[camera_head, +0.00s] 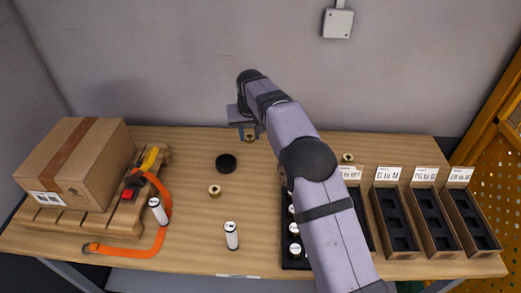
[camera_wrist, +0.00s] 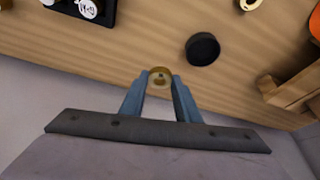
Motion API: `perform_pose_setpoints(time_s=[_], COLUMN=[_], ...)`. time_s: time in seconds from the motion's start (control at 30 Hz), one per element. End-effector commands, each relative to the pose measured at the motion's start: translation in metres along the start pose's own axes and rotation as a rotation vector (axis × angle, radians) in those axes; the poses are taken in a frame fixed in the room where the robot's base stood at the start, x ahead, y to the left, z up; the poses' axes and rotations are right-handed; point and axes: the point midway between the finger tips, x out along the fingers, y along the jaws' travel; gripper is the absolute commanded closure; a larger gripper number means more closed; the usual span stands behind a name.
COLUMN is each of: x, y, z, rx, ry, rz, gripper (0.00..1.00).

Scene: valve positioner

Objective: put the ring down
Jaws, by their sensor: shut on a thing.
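My gripper (camera_head: 249,127) is at the back of the wooden table (camera_head: 190,240), near the wall. It is shut on a small brass ring (camera_wrist: 160,77), which sits between its two fingertips in the wrist view. The held ring also shows in the head view (camera_head: 250,137), partly hidden by the gripper. I cannot tell whether it touches the table or hangs just above it. A second brass ring (camera_head: 214,191) lies on the table, nearer the front. A third brass piece (camera_head: 347,158) is at the back, right of my arm.
A black round cap (camera_head: 226,163) lies close to the gripper. A carton (camera_head: 75,165) on a pallet and an orange strap (camera_head: 130,250) are left. Labelled trays (camera_head: 397,225) fill the right. Bare wood lies around the cap.

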Motion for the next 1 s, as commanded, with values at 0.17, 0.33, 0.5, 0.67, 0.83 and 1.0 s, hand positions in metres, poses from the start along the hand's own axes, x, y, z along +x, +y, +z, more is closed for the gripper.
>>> perform_pose_setpoints(time_s=[0.17, 0.33, 0.5, 0.67, 0.83, 1.0], x=[0.012, 0.020, 0.025, 0.027, 0.029, 0.046], y=[0.019, 0.034, 0.043, 0.047, 0.048, 0.048], z=[-0.022, -0.034, -0.038, -0.040, -0.039, -0.032], rx=[-0.059, -0.112, -0.150, -0.168, -0.173, -0.172], ry=[0.005, 0.017, 0.025, 0.030, 0.031, 0.028], rz=[-0.029, -0.054, -0.071, -0.077, -0.079, -0.079], gripper=[0.98, 0.98, 0.98, 0.98, 0.98, 0.98])
